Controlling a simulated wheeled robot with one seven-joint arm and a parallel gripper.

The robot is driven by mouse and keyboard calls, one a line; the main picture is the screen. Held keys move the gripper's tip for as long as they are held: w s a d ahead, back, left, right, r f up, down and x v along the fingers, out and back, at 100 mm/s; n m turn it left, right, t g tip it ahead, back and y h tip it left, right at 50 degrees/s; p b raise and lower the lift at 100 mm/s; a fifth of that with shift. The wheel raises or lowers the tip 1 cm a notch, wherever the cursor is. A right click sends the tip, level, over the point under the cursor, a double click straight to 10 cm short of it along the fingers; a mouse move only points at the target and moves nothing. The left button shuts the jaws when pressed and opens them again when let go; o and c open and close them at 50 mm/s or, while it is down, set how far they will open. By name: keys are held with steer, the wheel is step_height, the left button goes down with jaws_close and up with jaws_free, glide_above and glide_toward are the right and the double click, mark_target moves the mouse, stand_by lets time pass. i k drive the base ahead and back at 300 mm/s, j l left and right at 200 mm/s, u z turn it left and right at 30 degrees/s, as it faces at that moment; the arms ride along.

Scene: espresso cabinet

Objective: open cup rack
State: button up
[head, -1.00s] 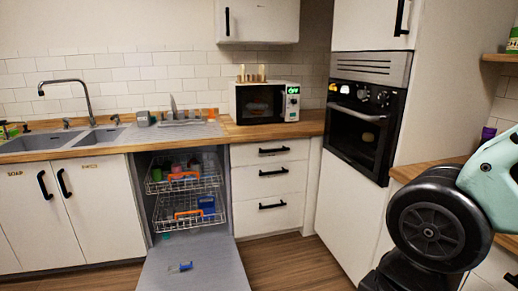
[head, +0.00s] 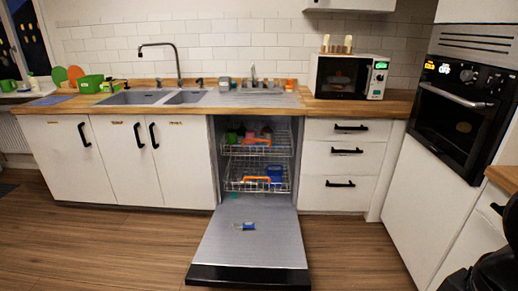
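The open dishwasher's flat grey door (head: 250,260) lies folded down toward the floor, below the counter. Inside are two wire racks, each with an orange handle. The upper rack (head: 278,150) holds cups or similar dishes, too small to tell apart. The lower rack (head: 236,186) holds a blue item (head: 275,173) and others. Both racks sit within or near the cabinet opening; how far each is slid out is hard to tell. Neither rack is labelled as the cup rack.
A small blue item (head: 244,226) lies on the lowered door. White drawers (head: 340,165) stand right of the dishwasher and sink cupboards (head: 125,160) left. An oven (head: 460,120) is at the right. The wooden floor (head: 110,255) left of the door is clear.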

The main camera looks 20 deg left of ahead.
mark_target(258, 134)
steer(key=i+j+u, duration=0.1)
steer(key=i+j, duration=0.3)
steer(key=i+j+u, duration=0.1)
steer(key=i+j, duration=0.25)
steer(key=i+j+u, duration=0.1)
steer(key=i+j, duration=0.25)
steer(key=i, duration=0.15)
steer(key=i+j+u, duration=0.1)
steer(key=i+j, duration=0.2)
steer(key=i, duration=0.15)
steer(key=i+j+u, duration=0.1)
steer(key=i+j, duration=0.15)
steer(key=i, duration=0.2)
